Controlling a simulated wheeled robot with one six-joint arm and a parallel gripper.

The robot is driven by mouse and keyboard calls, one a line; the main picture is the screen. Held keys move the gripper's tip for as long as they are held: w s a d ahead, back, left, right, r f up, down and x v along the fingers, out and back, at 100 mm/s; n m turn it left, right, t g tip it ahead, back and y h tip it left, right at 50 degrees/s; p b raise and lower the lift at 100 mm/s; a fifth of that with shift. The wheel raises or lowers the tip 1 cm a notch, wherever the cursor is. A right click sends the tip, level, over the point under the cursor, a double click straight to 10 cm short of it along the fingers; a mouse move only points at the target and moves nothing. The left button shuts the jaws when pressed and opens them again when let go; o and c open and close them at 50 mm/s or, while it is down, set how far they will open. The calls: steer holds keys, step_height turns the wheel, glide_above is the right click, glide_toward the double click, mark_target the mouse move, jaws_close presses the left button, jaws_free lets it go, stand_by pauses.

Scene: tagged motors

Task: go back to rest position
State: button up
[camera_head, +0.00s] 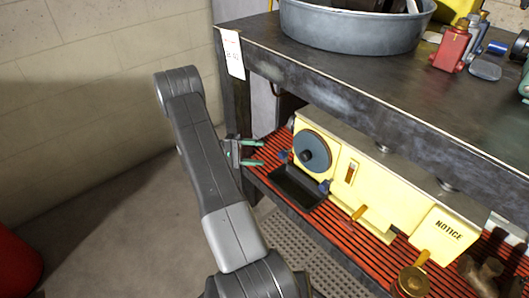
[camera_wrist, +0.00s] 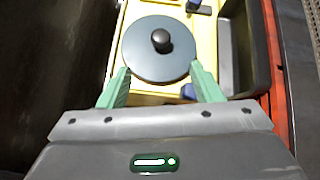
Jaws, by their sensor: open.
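My gripper (camera_head: 262,154) is open, with its two green fingers apart and nothing between them in the head view. It is at the left end of the workbench's lower shelf, just left of a yellow machine (camera_head: 345,172) with a dark round disc (camera_head: 312,151). In the wrist view my gripper (camera_wrist: 160,68) points at the disc (camera_wrist: 144,62), which has a black knob at its middle. The disc shows between and beyond the fingertips. I cannot tell the exact gap. My arm reaches up from the bottom of the head view and bends toward the shelf.
The workbench top (camera_head: 330,75) overhangs the shelf, with a corner post close by my gripper. A metal basin (camera_head: 355,30) and a red tool (camera_head: 452,48) stand on top. A black tray (camera_head: 296,187) sits below the disc. Open floor (camera_head: 120,220) lies to the left, before a block wall.

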mark_target(302, 156)
stand_by(0.3)
steer(key=b+x, duration=0.3)
steer(key=x, duration=1)
steer(key=shift+d, duration=0.4)
steer(key=shift+s+r, duration=0.1)
steer(key=shift+r, duration=0.05)
